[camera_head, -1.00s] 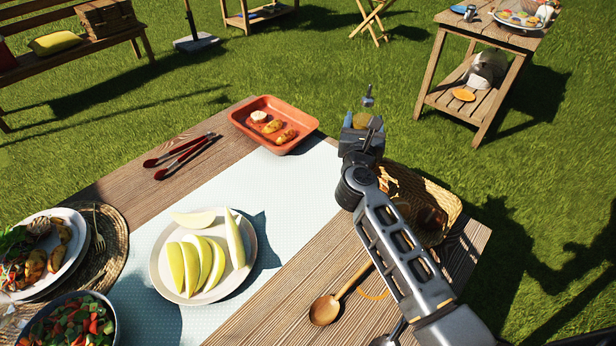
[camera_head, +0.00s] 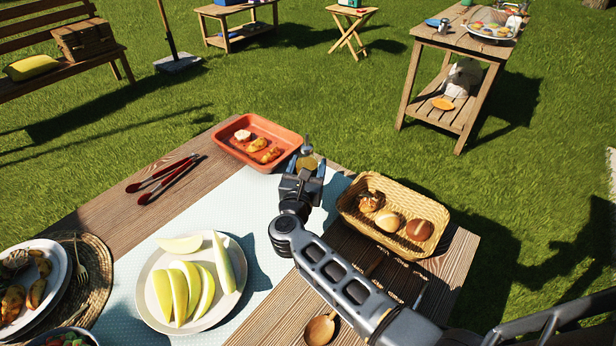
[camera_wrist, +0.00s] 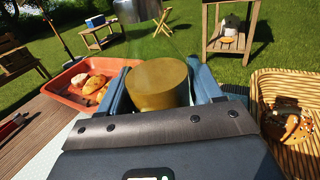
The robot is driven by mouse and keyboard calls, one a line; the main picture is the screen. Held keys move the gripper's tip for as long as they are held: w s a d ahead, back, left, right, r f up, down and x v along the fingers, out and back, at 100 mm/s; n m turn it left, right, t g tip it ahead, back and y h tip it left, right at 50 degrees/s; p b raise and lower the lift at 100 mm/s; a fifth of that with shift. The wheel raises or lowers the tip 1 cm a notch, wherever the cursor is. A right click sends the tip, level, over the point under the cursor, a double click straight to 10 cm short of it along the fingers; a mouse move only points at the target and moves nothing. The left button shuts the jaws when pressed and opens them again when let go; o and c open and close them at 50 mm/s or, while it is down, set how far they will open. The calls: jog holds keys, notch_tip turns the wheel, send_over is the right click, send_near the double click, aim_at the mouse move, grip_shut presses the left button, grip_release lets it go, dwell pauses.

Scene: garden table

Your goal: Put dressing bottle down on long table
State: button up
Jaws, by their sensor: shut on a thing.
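The gripper and bottle appear over the far part of the long table (camera_head: 105,206), between the orange tray and the bread basket. I cannot tell how high they are above the table. Much of the bottle is hidden by the gripper.
The orange tray (camera_head: 288,146) with food is left of the gripper. The bread basket (camera_head: 350,207) is right of it. Red tongs (camera_head: 165,178), a plate with melon slices (camera_head: 152,300) and a wooden spoon (camera_head: 320,328) lie nearer. The pale runner (camera_head: 262,200) has bare room.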

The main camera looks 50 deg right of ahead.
jog(key=shift+f, duration=1.8)
jog(key=shift+f, duration=0.15)
jog(key=o, duration=1.3)
jog(key=shift+r, duration=0.2)
jog(key=b+v, duration=0.2)
jog(key=v, duration=1)
